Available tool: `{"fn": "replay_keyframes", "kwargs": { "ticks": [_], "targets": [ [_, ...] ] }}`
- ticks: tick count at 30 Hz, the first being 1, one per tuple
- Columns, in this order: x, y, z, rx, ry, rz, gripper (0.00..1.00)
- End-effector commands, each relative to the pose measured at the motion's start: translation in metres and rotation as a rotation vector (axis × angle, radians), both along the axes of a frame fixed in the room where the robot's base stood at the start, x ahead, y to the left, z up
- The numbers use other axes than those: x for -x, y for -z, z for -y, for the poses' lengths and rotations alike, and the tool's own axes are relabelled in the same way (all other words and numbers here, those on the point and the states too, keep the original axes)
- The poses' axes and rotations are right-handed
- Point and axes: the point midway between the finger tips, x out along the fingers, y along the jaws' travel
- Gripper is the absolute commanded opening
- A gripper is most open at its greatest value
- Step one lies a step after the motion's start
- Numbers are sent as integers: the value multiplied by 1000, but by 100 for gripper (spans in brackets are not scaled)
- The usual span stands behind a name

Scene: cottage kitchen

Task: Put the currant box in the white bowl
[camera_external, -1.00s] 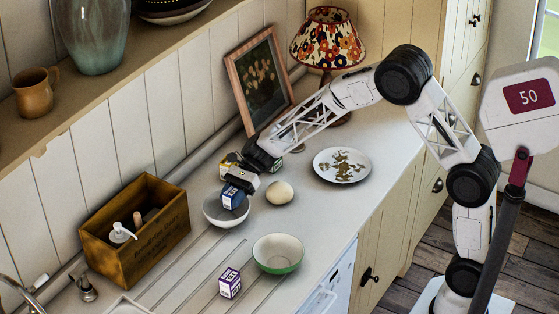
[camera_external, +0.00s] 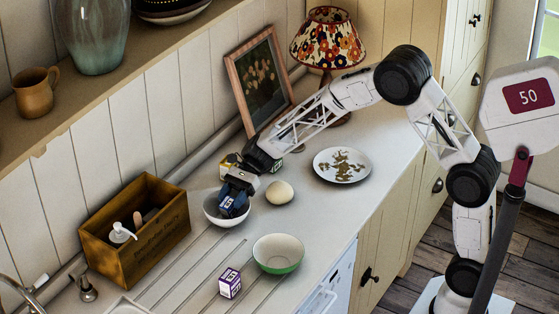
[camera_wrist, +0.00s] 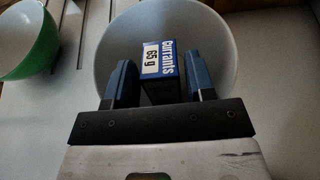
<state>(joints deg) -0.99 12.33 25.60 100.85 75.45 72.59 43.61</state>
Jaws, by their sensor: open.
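The currant box (camera_wrist: 161,72), blue with a white "65 g" label, is between the two fingers of my gripper (camera_wrist: 162,85) in the wrist view. The fingers are open, with a gap visible at the right. The box is inside the white bowl (camera_wrist: 115,45), seen from above. In the external view my gripper (camera_external: 238,192) is over the white bowl (camera_external: 212,214), with the blue currant box (camera_external: 232,205) low between its fingers. The wrist hides part of the bowl, and whether the box touches the bowl's bottom cannot be told.
A green bowl (camera_external: 278,254) stands in front, with a purple-and-white box (camera_external: 230,283) near it. A patterned plate (camera_external: 342,165) lies further right; a wooden crate (camera_external: 135,230) stands left.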

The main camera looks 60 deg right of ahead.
Motion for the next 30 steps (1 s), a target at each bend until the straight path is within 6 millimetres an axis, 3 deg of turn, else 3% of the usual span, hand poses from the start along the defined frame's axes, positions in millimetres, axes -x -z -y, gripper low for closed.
{"fn": "replay_keyframes", "kwargs": {
  "ticks": [5,8,24,30],
  "targets": [
    [2,-6,-1,1,-1,-5,63],
    [1,-11,9,0,1,-4,63],
    [1,-44,85,0,0,-1,63],
    [0,-52,103,0,0,-1,63]
  ]
}}
